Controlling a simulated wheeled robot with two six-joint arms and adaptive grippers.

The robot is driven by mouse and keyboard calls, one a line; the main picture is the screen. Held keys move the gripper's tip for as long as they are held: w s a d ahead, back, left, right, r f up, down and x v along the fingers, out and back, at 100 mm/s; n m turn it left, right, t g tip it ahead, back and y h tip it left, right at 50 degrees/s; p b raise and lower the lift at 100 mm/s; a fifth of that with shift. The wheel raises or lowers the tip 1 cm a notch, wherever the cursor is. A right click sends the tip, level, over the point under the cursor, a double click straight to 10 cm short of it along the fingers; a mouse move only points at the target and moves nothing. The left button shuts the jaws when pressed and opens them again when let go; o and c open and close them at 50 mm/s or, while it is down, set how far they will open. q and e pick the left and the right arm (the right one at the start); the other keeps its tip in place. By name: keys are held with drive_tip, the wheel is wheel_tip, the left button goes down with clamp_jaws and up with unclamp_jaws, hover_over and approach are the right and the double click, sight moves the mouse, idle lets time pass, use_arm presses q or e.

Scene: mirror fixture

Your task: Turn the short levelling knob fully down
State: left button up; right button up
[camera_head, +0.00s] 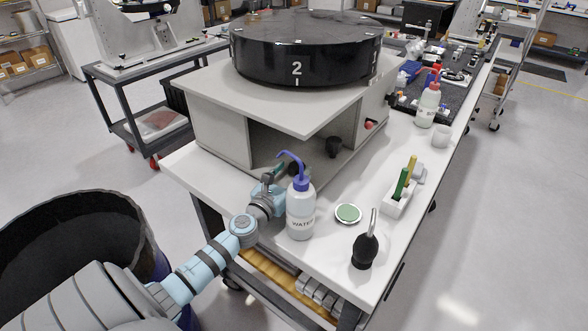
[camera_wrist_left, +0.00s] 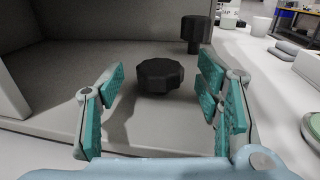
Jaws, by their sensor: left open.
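The short levelling knob (camera_wrist_left: 160,75) is a black, lobed knob low on the grey surface under the fixture. In the left wrist view it sits between and beyond the teal finger pads of my left gripper (camera_wrist_left: 162,82). The gripper is open, with a gap on both sides of the knob. A taller black knob (camera_wrist_left: 195,32) stands farther back to the right; it also shows in the head view (camera_head: 333,147). In the head view my left gripper (camera_head: 278,172) is at the opening under the fixture, partly behind the water bottle, and the short knob cannot be made out.
A white water bottle (camera_head: 300,212) with a blue spout stands close beside my left gripper. A green-topped round dish (camera_head: 348,213), a black air blower (camera_head: 365,250) and a white holder (camera_head: 399,202) stand to the right. The grey fixture housing (camera_head: 215,125) walls the opening under the black disc (camera_head: 305,60).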

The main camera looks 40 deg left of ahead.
use_arm(q)
drive_tip(key=shift+w+a, duration=0.1)
drive_tip(key=shift+w, duration=0.55)
drive_tip(key=shift+c, duration=0.3)
drive_tip(key=c, duration=1.1)
drive_tip(key=shift+a+f+m+h+b, duration=0.1)
drive_tip(key=shift+m+h+b, duration=0.25)
drive_tip(key=shift+h+b, duration=0.2)
drive_tip(key=shift+a+f+m+h+b, duration=0.1)
drive_tip(key=shift+m+h+b, duration=0.25)
drive_tip(key=shift+h+b, duration=0.15)
drive_tip(key=m+h+b, duration=0.1)
drive_tip(key=h+b, duration=0.1)
drive_tip(key=b, duration=0.1)
drive_tip(key=m+h+b, duration=0.1)
drive_tip(key=h+b, duration=0.1)
drive_tip(key=b, duration=0.1)
drive_tip(key=m+h+b, duration=0.1)
drive_tip(key=h+b, duration=0.1)
drive_tip(key=shift+a+f+m+b, duration=0.1)
drive_tip(key=shift+a+m+b, duration=0.25)
drive_tip(key=shift+m+b, duration=0.05)
drive_tip(key=shift+r+m+g+h+b, duration=0.2)
drive_tip(key=shift+m+g+h+b, duration=0.2)
drive_tip(key=shift+m+h+b, duration=0.35)
